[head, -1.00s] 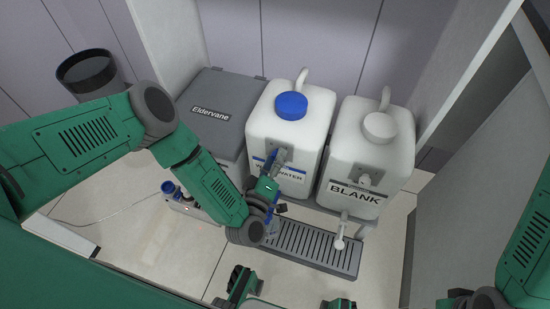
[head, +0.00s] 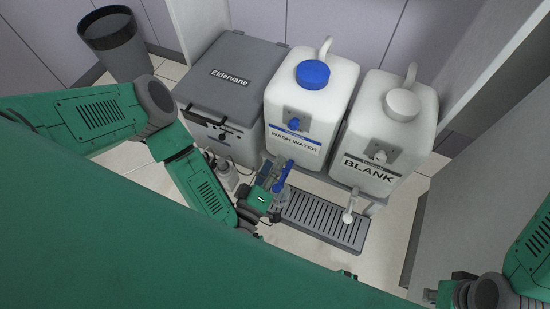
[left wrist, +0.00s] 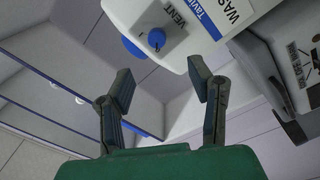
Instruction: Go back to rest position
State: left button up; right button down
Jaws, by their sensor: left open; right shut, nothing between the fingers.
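My left gripper (head: 272,182) is in front of the WASH WATER container (head: 305,115), a white jug with a blue cap. It is close to that jug's blue tap (head: 284,176); the head view does not show whether they touch. In the left wrist view my left gripper (left wrist: 163,84) is open, with nothing between its fingers. A white jug with a blue VENT knob (left wrist: 148,42) shows beyond the fingertips. My right gripper (head: 435,295) is low at the right, shut and empty, partly cut off.
The BLANK jug (head: 390,125) stands to the right, above a grey slotted drip tray (head: 315,222). A grey Eldervane box (head: 232,75) stands to the left, with a dark bin (head: 115,42) further left. A grey panel (head: 485,195) bounds the right side.

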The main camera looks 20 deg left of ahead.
pick_arm(q)
jog(key=shift+d, duration=0.1)
dwell(0.3)
jog(key=d+r+m+g+h+p, duration=0.2)
jog(key=d+m+g+h+p, duration=0.15)
jog(key=d+m+h, duration=0.2)
jog(key=s+a+r+m+g+p, duration=0.1)
jog(key=s+r+m+g+p, duration=0.2)
jog(key=s+g, duration=0.4)
jog(key=s+a+r+m+g+y+p, duration=0.1)
jog(key=s+a+r+g+y+p, duration=0.1)
jog(key=a, duration=0.7)
jog(key=s+a+r+m+g+y+p, duration=0.2)
jog(key=s+a+r+g+y, duration=0.2)
jog(key=s+a, duration=0.3)
jog(key=shift+a+r+g, duration=0.35)
jog(key=shift+a+g, duration=0.4)
jog(key=shift+a, duration=0.25)
